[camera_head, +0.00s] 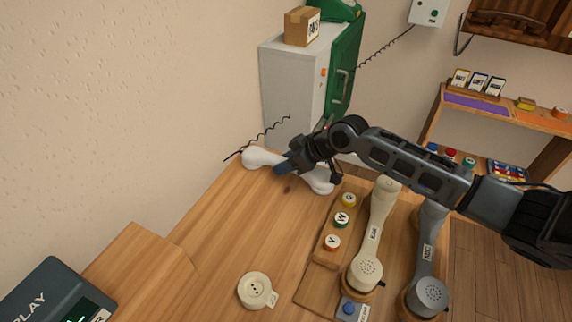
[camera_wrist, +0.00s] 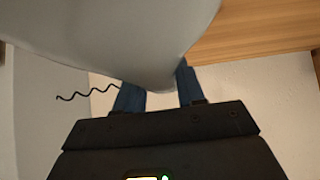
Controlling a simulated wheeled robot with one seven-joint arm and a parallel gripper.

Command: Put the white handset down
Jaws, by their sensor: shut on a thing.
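The white handset (camera_head: 262,156) is at the far end of the wooden table (camera_head: 212,210), near the wall. My gripper (camera_head: 284,168) is shut around the middle of it, with its blue fingers on the grip. In the wrist view the white handset (camera_wrist: 120,30) fills the upper left, between the blue fingers of my gripper (camera_wrist: 160,88). I cannot tell whether the handset touches the table or is held just above it.
A round cream socket piece (camera_head: 256,290) lies at the table's front. Lettered round pieces (camera_head: 341,220) sit on a wooden board beside the cream handset. A grey and green cabinet (camera_head: 292,90) stands behind the table. The table's left middle is clear.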

